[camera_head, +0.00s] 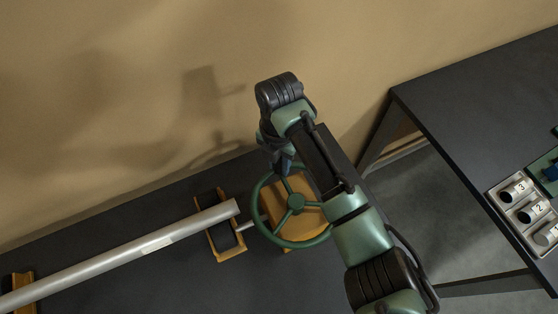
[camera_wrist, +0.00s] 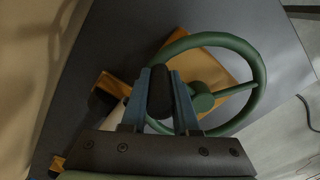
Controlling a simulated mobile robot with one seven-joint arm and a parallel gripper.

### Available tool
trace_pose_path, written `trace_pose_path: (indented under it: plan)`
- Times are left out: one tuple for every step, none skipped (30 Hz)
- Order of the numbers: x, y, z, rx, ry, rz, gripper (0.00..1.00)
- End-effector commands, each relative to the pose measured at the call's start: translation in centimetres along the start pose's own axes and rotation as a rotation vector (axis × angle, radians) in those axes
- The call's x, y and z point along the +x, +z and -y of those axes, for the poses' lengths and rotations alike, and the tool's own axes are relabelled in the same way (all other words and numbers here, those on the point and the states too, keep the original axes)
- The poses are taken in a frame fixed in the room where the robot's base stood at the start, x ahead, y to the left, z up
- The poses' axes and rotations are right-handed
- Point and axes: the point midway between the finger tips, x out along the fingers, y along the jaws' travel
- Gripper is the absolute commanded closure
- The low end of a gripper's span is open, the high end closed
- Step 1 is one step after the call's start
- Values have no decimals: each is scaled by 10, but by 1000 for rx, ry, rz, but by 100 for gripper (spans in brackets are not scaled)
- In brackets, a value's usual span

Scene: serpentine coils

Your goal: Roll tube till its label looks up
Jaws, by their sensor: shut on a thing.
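A long silver tube (camera_head: 110,262) lies across a left wooden cradle (camera_head: 22,283) and a right wooden cradle (camera_head: 232,254) on the dark bench. A pale patch shows on the side of the tube, but I cannot tell if it is the label. A green handwheel (camera_head: 296,203) stands by the tube's right end, in front of a wooden block (camera_head: 273,205). My gripper (camera_head: 283,168) is at the wheel's upper rim. In the wrist view, its blue fingers (camera_wrist: 160,82) are shut on the wheel's black knob (camera_wrist: 161,98).
A second dark table (camera_head: 470,110) stands at the right, across a floor gap. It carries a grey tray (camera_head: 512,205) with cylinders numbered 1, 2 and 3. A tan wall (camera_head: 120,90) rises behind the bench.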

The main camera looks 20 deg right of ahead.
Motion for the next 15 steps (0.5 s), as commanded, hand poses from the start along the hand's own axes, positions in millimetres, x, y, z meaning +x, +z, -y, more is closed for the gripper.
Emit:
trace_pose_path:
  plan:
    - [-1,1,0,0,0,1,100]
    - [-1,1,0,0,0,1,100]
    - [-1,1,0,0,0,1,100]
    - [-1,1,0,0,0,1,100]
    - [-1,1,0,0,0,1,100]
    - [-1,1,0,0,0,1,100]
    - [-1,1,0,1,0,1,100]
    - [-1,1,0,2,0,1,100]
    - [-1,1,0,5,0,1,100]
    - [-1,1,1,9,0,1,100]
    - [-2,2,1,15,0,1,100]
    - [-2,2,1,24,0,1,100]
    - [-2,3,2,33,0,1,100]
    - [-2,4,2,42,0,2,100]
    - [-2,5,3,58,0,2,100]
